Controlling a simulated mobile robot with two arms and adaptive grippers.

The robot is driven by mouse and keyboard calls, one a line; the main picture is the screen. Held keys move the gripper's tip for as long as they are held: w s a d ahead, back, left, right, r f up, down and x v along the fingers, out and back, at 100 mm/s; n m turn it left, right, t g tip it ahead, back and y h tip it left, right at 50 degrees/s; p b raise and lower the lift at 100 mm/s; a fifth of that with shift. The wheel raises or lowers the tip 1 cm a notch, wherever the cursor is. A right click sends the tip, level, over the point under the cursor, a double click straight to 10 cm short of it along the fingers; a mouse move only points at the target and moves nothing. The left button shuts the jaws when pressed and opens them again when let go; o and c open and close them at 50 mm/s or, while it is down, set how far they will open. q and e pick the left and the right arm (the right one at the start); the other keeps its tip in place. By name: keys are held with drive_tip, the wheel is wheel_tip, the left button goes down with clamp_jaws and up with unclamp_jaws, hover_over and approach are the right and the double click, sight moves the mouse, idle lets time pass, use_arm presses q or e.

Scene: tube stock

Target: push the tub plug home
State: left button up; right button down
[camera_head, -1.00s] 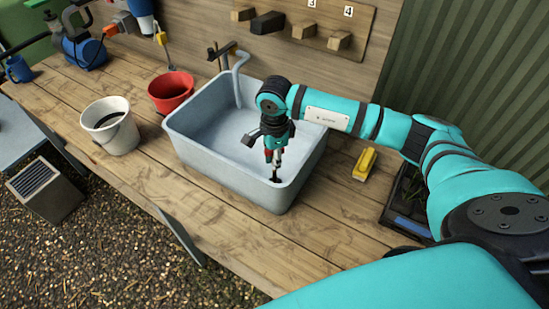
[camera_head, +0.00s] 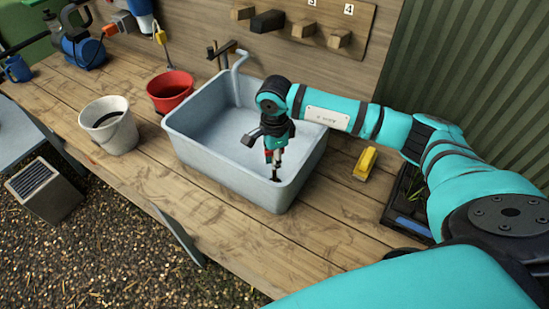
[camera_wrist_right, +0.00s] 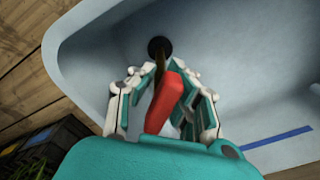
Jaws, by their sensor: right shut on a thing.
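The grey tub (camera_head: 204,149) stands on the wooden bench, empty apart from my gripper and what it holds. My right gripper (camera_head: 274,158) points down inside its near right part. In the right wrist view the gripper (camera_wrist_right: 165,92) is shut on a red-handled thing (camera_wrist_right: 166,103). A thin brownish shaft runs from the red part to a dark round spot (camera_wrist_right: 159,45) on the tub floor. I cannot tell whether that spot is the plug or the open drain hole, or how deep anything sits. My left gripper is out of view.
A white bucket (camera_head: 109,128) and a red bucket (camera_head: 170,92) stand left of the tub. A tap (camera_head: 238,60) hangs over its back rim. A yellow block-like object (camera_head: 365,164) and a dark tray (camera_head: 408,223) lie to its right.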

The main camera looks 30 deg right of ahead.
drive_tip(key=shift+f+b, duration=0.1)
drive_tip(key=shift+b, duration=0.2)
idle(0.4)
idle(0.5)
drive_tip(key=c, duration=1.3)
unclamp_jaws()
drive_tip(key=shift+o, duration=0.2)
wheel_tip(320, 180, up, 12)
drive_tip(key=shift+r, duration=0.1)
